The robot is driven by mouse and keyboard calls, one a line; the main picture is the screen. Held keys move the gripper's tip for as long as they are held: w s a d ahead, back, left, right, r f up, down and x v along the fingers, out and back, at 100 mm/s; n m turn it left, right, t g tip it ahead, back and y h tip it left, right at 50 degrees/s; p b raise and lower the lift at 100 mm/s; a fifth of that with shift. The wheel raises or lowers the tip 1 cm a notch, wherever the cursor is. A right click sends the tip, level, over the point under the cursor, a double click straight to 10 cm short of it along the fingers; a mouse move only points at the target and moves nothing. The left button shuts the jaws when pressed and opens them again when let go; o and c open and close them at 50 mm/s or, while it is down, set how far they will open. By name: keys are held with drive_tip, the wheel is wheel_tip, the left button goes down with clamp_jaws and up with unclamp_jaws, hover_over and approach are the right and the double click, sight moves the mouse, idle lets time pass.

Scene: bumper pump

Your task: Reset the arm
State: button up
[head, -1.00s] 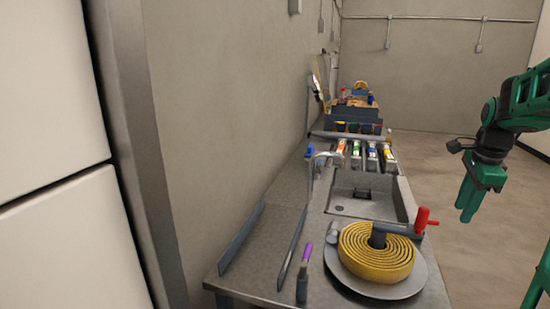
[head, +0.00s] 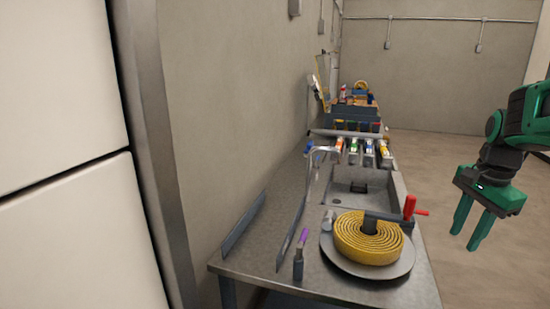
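My gripper (head: 474,230) is green with a dark wrist and hangs at the right of the head view, over the floor beside the workbench. Its two fingers point down, are spread apart, and have nothing between them. My arm (head: 525,122) comes in from the right edge and is bent at the wrist. The gripper is to the right of the bench and touches nothing that I can see.
A metal workbench (head: 258,262) runs along the wall. It carries a yellow coil (head: 350,245) on a grey disc, a red-handled crank (head: 409,207), a sink (head: 350,205), a purple-tipped tool (head: 298,262) and several coloured items behind. The floor (head: 445,160) at right is clear.

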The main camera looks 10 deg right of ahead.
drive_tip(key=s+a+f+n, duration=0.3)
drive_tip(key=s+a+n, duration=0.2)
drive_tip(key=s, duration=0.2)
drive_tip(key=s+a+f+n+g, duration=0.1)
drive_tip(key=s+a+f+n, duration=0.2)
drive_tip(key=s+a+n, duration=0.2)
drive_tip(key=s+n, duration=0.1)
drive_tip(key=s, duration=0.2)
drive_tip(key=shift+a+g+y, duration=0.3)
drive_tip(key=shift+w+f, duration=0.3)
drive_tip(key=shift+w, duration=0.3)
drive_tip(key=shift+s+r, duration=0.1)
